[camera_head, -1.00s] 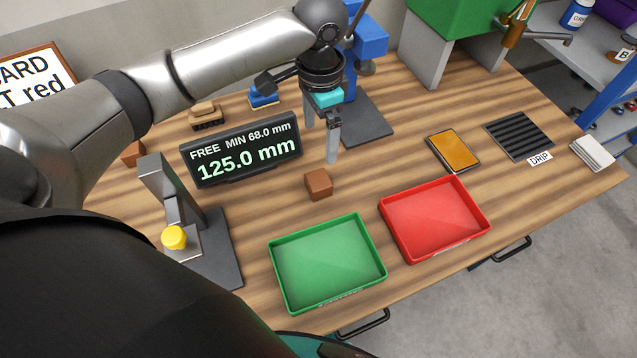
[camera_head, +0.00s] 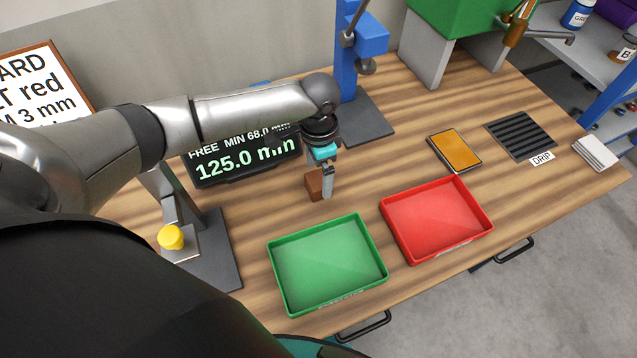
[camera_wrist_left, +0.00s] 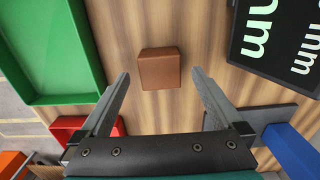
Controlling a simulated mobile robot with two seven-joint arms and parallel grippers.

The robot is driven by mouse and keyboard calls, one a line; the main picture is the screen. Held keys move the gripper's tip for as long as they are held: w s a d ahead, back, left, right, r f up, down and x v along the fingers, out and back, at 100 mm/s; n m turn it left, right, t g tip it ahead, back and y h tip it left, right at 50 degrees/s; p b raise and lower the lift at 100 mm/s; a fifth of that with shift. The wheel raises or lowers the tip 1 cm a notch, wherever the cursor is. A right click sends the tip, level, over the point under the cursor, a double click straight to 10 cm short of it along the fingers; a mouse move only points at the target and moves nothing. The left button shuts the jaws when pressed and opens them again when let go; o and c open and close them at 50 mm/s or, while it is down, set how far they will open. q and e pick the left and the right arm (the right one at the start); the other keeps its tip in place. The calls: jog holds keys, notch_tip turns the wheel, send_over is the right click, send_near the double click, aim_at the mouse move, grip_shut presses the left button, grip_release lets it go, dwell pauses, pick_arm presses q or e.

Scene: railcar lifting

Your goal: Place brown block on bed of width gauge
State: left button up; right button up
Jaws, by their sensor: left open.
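The brown block (camera_head: 313,185) sits on the wooden table behind the green tray. My left gripper (camera_head: 327,186) is open and low beside the block, partly covering it. In the left wrist view the brown block (camera_wrist_left: 159,68) shows centred between the two spread fingertips, with a gap on each side; whether it is within their reach cannot be told. What seems to be the width gauge (camera_head: 216,255) stands at the left, with a dark base, a grey upright and a yellow knob (camera_head: 171,237). My arm hides part of its upright. My right gripper is not in view.
The green tray (camera_head: 280,290) and red tray (camera_head: 440,250) lie in front and to the right. A blue press-like stand (camera_head: 370,120) is behind. Table between block and gauge is clear.

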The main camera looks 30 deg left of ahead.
pick_arm(q)
notch_tip(320, 180, down, 2)
jog(key=shift+f, duration=0.15)
jog(key=c, duration=1.5)
grip_shut()
jog(key=shift+r, duration=0.2)
